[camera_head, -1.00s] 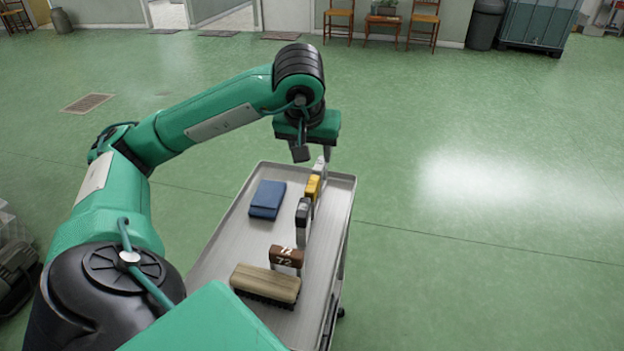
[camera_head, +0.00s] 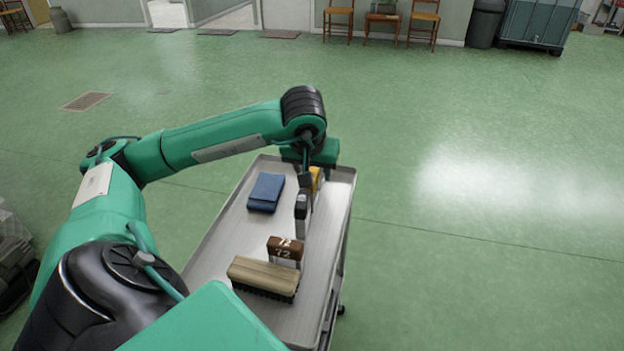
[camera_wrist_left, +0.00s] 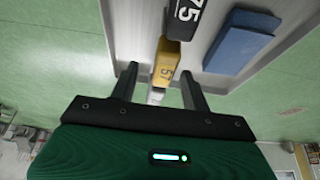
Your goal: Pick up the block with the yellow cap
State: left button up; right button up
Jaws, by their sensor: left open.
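The block with the yellow cap (camera_head: 316,180) stands on the metal trolley near its far right side, mostly hidden behind my left gripper (camera_head: 312,174) in the head view. In the left wrist view, its yellow top (camera_wrist_left: 166,62) shows dark digits and lies between and just ahead of the tips of my open left gripper (camera_wrist_left: 159,72). Contact cannot be told. My right gripper is not in view.
On the trolley (camera_head: 232,228), a black-capped block (camera_head: 302,203) stands close in front of the yellow one. Nearer are a brown-capped block (camera_head: 286,247) and a brush (camera_head: 263,274). A folded blue cloth (camera_head: 266,190) lies left. Green floor surrounds the trolley.

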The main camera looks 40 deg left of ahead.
pick_arm(q)
jog(key=x, duration=0.4)
jog(key=shift+s+a+f, duration=0.15)
jog(key=shift+s+f, duration=0.05)
jog(key=shift+s, duration=0.05)
grip_shut()
jog(key=shift+r, duration=0.15)
